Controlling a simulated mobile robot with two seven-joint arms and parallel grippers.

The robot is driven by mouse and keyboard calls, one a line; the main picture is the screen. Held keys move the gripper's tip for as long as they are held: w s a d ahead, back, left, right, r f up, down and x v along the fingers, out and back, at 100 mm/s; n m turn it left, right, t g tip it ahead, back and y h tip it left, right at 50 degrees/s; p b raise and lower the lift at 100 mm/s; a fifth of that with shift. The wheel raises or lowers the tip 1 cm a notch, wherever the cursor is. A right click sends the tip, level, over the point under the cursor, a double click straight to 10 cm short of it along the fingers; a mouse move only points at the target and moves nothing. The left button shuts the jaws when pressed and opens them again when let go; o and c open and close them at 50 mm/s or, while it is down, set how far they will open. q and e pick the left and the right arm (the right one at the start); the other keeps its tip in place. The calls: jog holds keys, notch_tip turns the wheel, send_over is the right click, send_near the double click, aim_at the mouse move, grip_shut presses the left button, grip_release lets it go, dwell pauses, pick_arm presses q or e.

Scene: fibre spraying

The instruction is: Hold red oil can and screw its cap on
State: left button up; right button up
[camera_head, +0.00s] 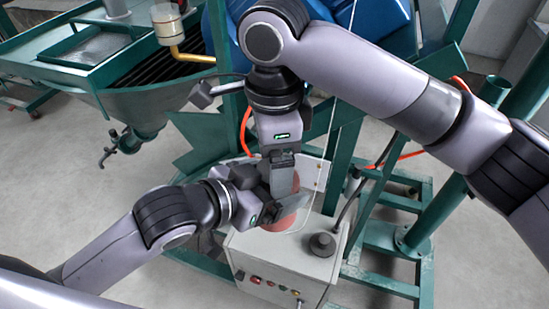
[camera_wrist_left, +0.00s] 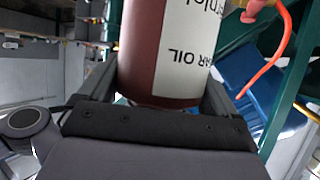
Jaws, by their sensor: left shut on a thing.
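The red oil can (camera_head: 283,223) is mostly hidden by both grippers in the head view, above a grey control box. In the left wrist view the can (camera_wrist_left: 146,60) is dark red with a white label whose lettering is upside down. My left gripper (camera_head: 284,208) has its fingers on either side of the can and is shut on it; its fingers also show in the left wrist view (camera_wrist_left: 158,98). My right gripper (camera_head: 283,188) points down, directly over the can's top. Whether its fingers are parted cannot be seen. The cap and the can's mouth are hidden.
The grey control box (camera_head: 275,258) has buttons on its front and a black round fitting (camera_head: 322,244) on top. A green metal frame (camera_head: 365,255) stands close on the right. A green machine with a hopper (camera_head: 150,90) is at the upper left. Open floor lies left.

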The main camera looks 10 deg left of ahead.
notch_tip(320, 180, up, 4)
jog(key=shift+f, duration=0.25)
jog(key=shift+c, duration=0.5)
